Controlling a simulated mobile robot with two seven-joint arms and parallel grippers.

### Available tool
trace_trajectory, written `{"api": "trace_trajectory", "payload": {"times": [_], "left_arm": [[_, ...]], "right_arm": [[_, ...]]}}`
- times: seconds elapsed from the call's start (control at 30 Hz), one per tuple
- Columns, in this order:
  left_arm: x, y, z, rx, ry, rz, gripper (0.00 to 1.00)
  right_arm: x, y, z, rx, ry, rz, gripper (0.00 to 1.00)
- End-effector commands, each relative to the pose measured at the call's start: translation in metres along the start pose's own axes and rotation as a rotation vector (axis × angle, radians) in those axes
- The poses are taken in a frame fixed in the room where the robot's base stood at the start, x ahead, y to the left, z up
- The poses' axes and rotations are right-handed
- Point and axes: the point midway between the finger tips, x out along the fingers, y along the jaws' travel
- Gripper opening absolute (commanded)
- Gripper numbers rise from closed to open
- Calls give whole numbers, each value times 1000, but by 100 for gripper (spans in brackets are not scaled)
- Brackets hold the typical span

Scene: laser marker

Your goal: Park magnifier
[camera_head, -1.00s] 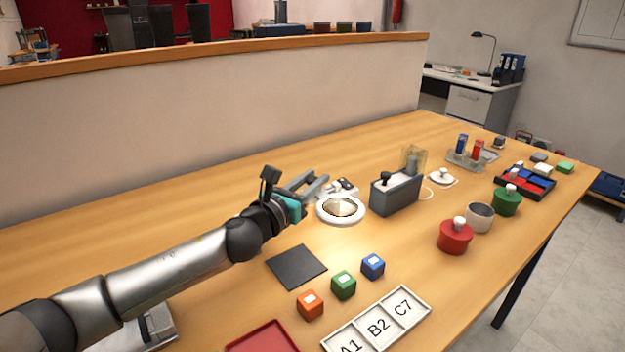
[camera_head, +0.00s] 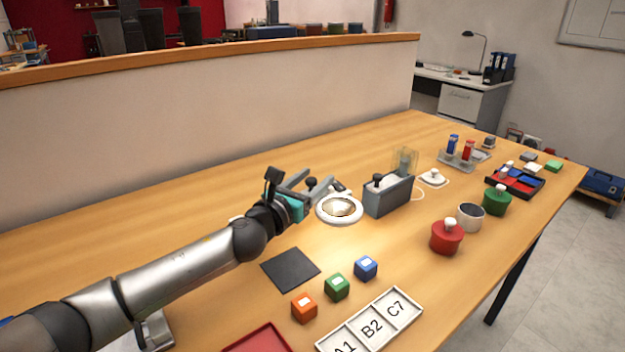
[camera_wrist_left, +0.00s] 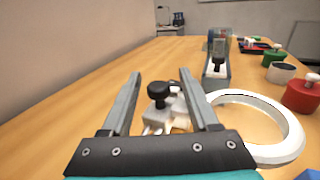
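The magnifier (camera_head: 340,208) has a round lens in a white ring, lit on the table behind the dark pad. In the left wrist view the ring (camera_wrist_left: 292,135) is at the lower right. A black knob (camera_head: 311,183) shows at the magnifier's arm, and also in the left wrist view (camera_wrist_left: 158,91). My left gripper (camera_head: 305,187) is open at the knob. In the left wrist view the knob appears between the two spread fingers (camera_wrist_left: 160,80), with gaps on both sides. Whether it is level with them is hard to tell. My right gripper is out of view.
A dark grey box (camera_head: 388,197) with a clear guard stands close right of the ring. A dark square pad (camera_head: 290,268), colored cubes (camera_head: 337,287) and a labelled tray (camera_head: 372,327) are in front. A red lidded pot (camera_head: 446,238) stands right.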

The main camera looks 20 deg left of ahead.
Motion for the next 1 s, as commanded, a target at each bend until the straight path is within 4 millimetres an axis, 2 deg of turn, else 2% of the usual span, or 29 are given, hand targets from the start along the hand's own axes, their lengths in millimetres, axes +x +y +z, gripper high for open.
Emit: {"api": "trace_trajectory", "payload": {"times": [0.23,0.37,1.0], "left_arm": [[-2,0,-1,0,2,0,61],[-12,0,-1,1,4,0,61],[-111,0,-2,1,5,-1,61]], "right_arm": [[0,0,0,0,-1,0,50],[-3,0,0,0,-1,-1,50],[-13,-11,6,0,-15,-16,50]]}}
